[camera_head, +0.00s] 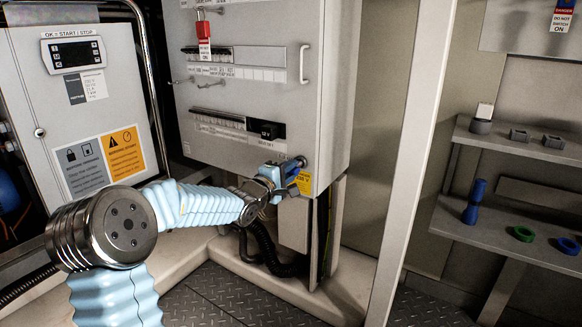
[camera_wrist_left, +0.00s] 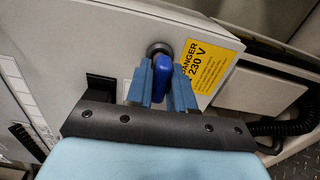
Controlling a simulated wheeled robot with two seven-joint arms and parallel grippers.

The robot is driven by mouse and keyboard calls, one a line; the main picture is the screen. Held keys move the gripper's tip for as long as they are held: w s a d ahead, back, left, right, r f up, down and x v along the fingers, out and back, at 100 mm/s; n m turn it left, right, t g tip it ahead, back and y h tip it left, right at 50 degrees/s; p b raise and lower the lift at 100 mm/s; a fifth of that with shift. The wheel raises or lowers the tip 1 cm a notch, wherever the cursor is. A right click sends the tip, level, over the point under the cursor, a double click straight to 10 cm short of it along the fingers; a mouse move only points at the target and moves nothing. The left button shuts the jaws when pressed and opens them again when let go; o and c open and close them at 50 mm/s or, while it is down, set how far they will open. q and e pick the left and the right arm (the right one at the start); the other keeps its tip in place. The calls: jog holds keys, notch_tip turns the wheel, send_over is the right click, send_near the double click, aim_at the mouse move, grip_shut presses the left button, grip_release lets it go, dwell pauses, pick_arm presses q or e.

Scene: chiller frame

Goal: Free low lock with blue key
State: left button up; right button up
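The blue key (camera_wrist_left: 162,72) sits at the round low lock (camera_wrist_left: 157,48) on the lower right of the grey cabinet front, beside the yellow 230 V label (camera_wrist_left: 212,65). How deep it sits in the lock is hidden. My left gripper (camera_wrist_left: 160,90) has one blue finger on each side of the key, close against it, and appears shut on it. In the head view the left gripper (camera_head: 283,178) reaches the low lock (camera_head: 300,161) from the left and covers much of the key. My right gripper is in neither view.
A red lock with a tag (camera_head: 203,30) hangs higher on the cabinet (camera_head: 265,40). A door handle (camera_head: 304,63) sticks out at its right edge. Shelves at the right hold a blue cylinder (camera_head: 474,202) and a green ring (camera_head: 523,234). A pale post (camera_head: 408,170) stands between.

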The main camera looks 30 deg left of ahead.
pick_arm(q)
jog(key=shift+r+n+p, duration=0.15)
jog(key=shift+n+p, duration=0.65)
jog(key=shift+p, duration=0.2)
jog(key=shift+n, duration=0.3)
jog(key=shift+n+p, duration=0.9)
jog(key=shift+p, duration=0.55)
jog(key=shift+n+p, duration=0.3)
jog(key=shift+n, duration=0.1)
